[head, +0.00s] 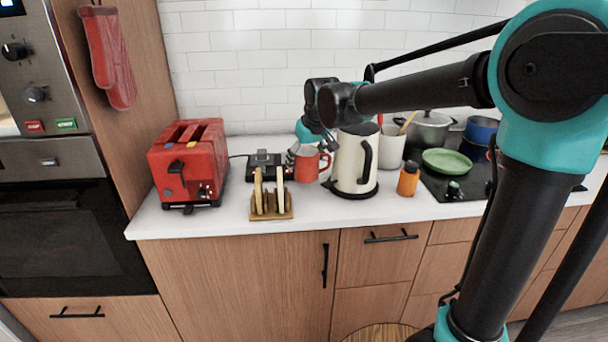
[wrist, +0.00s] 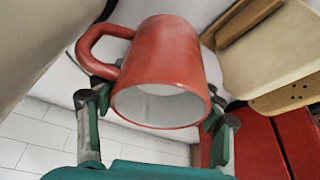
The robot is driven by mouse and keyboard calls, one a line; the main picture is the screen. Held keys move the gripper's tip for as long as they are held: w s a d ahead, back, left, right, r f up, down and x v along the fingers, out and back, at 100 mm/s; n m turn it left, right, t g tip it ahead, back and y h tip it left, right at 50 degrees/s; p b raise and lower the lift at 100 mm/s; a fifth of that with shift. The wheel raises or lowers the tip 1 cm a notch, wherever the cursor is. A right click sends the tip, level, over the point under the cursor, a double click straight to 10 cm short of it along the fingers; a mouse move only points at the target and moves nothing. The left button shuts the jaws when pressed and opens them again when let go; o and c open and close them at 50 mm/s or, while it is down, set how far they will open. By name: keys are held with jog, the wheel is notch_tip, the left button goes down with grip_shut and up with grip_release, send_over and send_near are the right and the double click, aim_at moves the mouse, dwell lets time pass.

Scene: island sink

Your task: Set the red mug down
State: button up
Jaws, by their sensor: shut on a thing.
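The red mug (head: 307,166) is upright at the counter, left of the cream kettle (head: 352,165), with its handle pointing right toward the kettle. My gripper (head: 303,149) reaches it from above and behind, and its fingers are shut on the mug. In the wrist view the mug (wrist: 165,62) sits between the two fingers of my gripper (wrist: 157,110), with its pale, empty inside facing the camera. Whether its base touches the white counter (head: 225,212) or hangs just above it, I cannot tell.
A wooden rack with bread slices (head: 271,212) stands in front and left of the mug. A black device (head: 263,160) is behind left, and a red toaster (head: 189,163) is farther left. An orange bottle (head: 408,179) stands right of the kettle. Little counter is free around the mug.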

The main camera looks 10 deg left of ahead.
jog(key=shift+f, duration=2.35)
jog(key=o, duration=1.4)
jog(key=shift+f, duration=0.1)
